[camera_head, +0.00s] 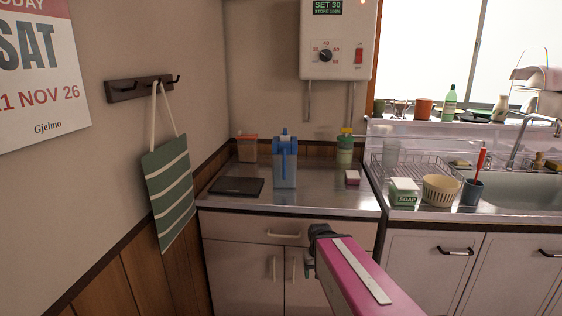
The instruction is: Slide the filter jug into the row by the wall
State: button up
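The filter jug (285,172) stands upright on the steel counter, left of the sink. It has a blue lid and handle side facing me and a pale, see-through body. Behind it, along the wall, a clear container with a red lid (248,150) stands at the left and a green jar with a yellow-green top (345,150) at the right. A gap lies between these two, partly hidden by the jug. My pink arm reaches in from the bottom, its dark end in front of the cabinet and below the counter top. No gripper fingers show.
A dark flat slab (236,187) lies left of the jug, and a small pink-and-white block (352,177) lies to its right. The counter (300,200) is bare in front of the jug. A dish rack (415,167), soap box (404,192) and cup (472,192) stand by the sink.

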aim_at(285, 164)
jog(key=k+l+u, duration=0.1)
jog(key=l, duration=0.3)
jog(key=l+u, duration=0.15)
jog(key=l, duration=0.2)
jog(key=k+l, duration=0.2)
jog(key=k, duration=0.25)
jog(key=k+l, duration=0.2)
jog(key=k, duration=0.2)
